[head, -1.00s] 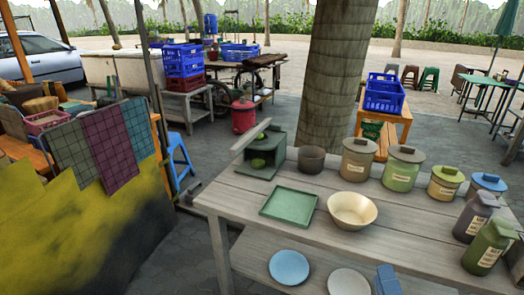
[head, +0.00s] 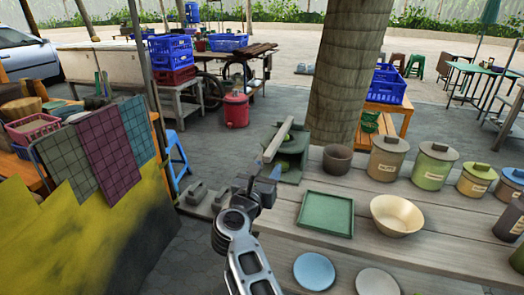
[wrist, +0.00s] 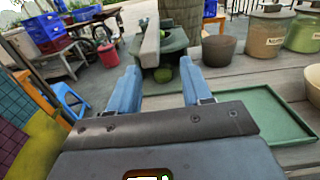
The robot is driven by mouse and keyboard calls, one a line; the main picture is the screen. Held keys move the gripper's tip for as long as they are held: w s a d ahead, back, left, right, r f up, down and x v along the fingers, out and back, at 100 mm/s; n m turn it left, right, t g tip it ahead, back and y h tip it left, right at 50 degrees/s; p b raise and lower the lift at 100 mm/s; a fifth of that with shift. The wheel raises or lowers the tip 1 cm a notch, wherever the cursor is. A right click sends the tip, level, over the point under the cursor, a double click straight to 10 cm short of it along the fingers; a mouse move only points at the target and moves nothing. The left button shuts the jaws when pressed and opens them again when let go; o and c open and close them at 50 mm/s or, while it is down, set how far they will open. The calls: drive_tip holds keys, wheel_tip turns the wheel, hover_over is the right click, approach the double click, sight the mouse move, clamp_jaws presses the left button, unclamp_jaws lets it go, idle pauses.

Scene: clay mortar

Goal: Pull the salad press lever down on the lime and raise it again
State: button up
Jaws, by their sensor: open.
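The green salad press (head: 292,146) stands on the left end of the wooden table. Its pale grey lever (head: 276,141) is raised, slanting out toward me. A green lime (head: 285,166) sits low in the press, and it also shows in the wrist view (wrist: 162,74). Another green round thing shows higher in the press. My gripper (head: 263,180) is open and empty in front of the press, near the lever's free end.
A green tray (head: 326,214), a cream bowl (head: 397,215) and a dark cup (head: 337,159) stand right of the press. Lidded jars (head: 387,157) line the back. A tree trunk (head: 349,75) rises behind the table.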

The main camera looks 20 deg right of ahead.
sight(271, 154)
drive_tip(key=shift+w+a, duration=0.35)
drive_tip(key=shift+w, duration=0.3)
drive_tip(key=shift+x, duration=3.95)
drive_tip(key=shift+s, duration=0.1)
clamp_jaws()
